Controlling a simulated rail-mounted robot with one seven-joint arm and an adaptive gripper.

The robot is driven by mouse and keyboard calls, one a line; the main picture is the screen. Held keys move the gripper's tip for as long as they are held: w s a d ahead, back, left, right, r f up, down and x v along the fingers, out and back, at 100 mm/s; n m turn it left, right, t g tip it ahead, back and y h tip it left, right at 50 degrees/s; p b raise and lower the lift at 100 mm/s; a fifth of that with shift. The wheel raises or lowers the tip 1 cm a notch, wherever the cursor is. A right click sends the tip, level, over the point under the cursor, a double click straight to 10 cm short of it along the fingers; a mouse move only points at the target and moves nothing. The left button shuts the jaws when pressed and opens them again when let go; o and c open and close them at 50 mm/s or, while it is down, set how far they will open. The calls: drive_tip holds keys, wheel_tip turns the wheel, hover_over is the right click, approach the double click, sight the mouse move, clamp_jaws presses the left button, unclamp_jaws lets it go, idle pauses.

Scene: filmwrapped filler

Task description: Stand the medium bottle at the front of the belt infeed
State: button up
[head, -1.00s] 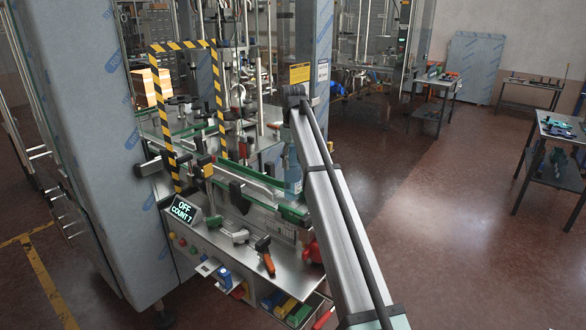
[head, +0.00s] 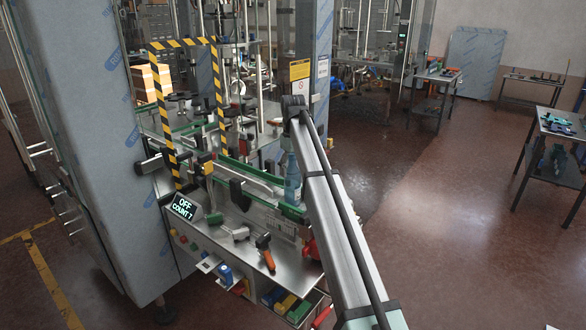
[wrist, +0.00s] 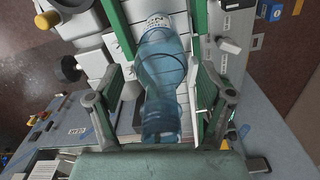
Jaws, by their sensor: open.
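The bottle (head: 292,182) is clear blue and stands upright at the near end of the belt, beside my arm in the head view. In the wrist view the bottle (wrist: 162,75) lies between the two fingers of my gripper (wrist: 160,100). The fingers are open, one on each side of it, and a gap shows at least on the left. The belt (wrist: 122,72) has pale links and runs between green guide rails. My gripper is hidden behind my arm in the head view. Whether the bottle is the medium one cannot be told.
A black-and-yellow striped frame (head: 157,110) spans the belt farther along. A display (head: 183,207) reads OFF, COUNT 7. An orange-handled tool (head: 265,252) lies on the steel shelf in front. Coloured bins (head: 285,304) sit below.

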drive_tip(key=shift+r, duration=0.1)
wheel_tip(320, 180, up, 12)
drive_tip(key=b, duration=0.3)
drive_tip(key=shift+b, duration=0.35)
